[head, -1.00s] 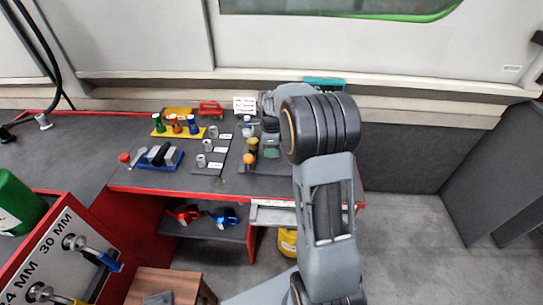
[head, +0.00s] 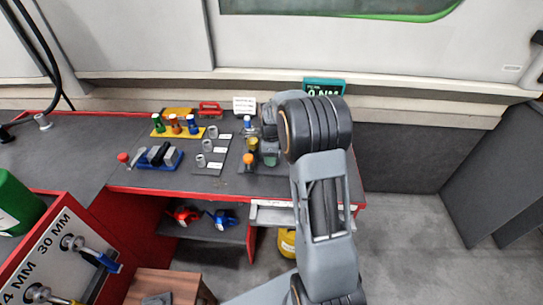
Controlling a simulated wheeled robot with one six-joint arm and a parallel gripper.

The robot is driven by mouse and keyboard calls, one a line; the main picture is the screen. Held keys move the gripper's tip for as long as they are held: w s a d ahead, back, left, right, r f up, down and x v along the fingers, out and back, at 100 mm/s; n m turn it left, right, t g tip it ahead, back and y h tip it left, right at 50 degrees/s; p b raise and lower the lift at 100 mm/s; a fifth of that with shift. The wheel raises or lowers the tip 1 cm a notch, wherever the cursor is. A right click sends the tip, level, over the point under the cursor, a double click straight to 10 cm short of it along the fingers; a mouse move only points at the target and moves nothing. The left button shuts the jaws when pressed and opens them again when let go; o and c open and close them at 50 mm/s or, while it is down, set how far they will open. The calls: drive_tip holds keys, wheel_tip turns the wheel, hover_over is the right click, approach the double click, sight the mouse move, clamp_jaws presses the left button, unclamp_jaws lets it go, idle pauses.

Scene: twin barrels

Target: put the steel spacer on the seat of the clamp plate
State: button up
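Several small grey ring-shaped pieces stand in a column on a dark labelled board on the bench; the nearest one (head: 201,160) looks like a steel spacer. I cannot tell which of them is the task's spacer. Right of them, a dark plate carries pieces with blue, yellow and orange tops (head: 248,160). I cannot pick out the clamp plate or its seat for sure.
A torque display (head: 324,87) stands at the back, behind my arm. A yellow rack with coloured sockets (head: 178,131) and a blue tray of blocks (head: 160,158) lie left. A wooden-topped stand (head: 165,285) is in front. The bench's far left is mostly clear.

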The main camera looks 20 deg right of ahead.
drive_tip(key=shift+o, duration=1.3)
drive_tip(key=shift+r, duration=0.1)
wheel_tip(320, 180, up, 11)
drive_tip(key=p, duration=0.2)
drive_tip(key=s+a+n+t, duration=0.1)
drive_tip(key=s+a+n, duration=0.4)
drive_tip(key=s+n, duration=0.6)
drive_tip(key=s+a+n+t, duration=0.2)
drive_tip(key=s+a+n, duration=0.3)
drive_tip(key=s+n, duration=0.5)
drive_tip(key=r+n, duration=0.1)
drive_tip(key=n, duration=0.1)
drive_tip(key=shift+s+a+n, duration=0.2)
drive_tip(key=shift+s+n, duration=0.15)
drive_tip(key=shift+n, duration=0.05)
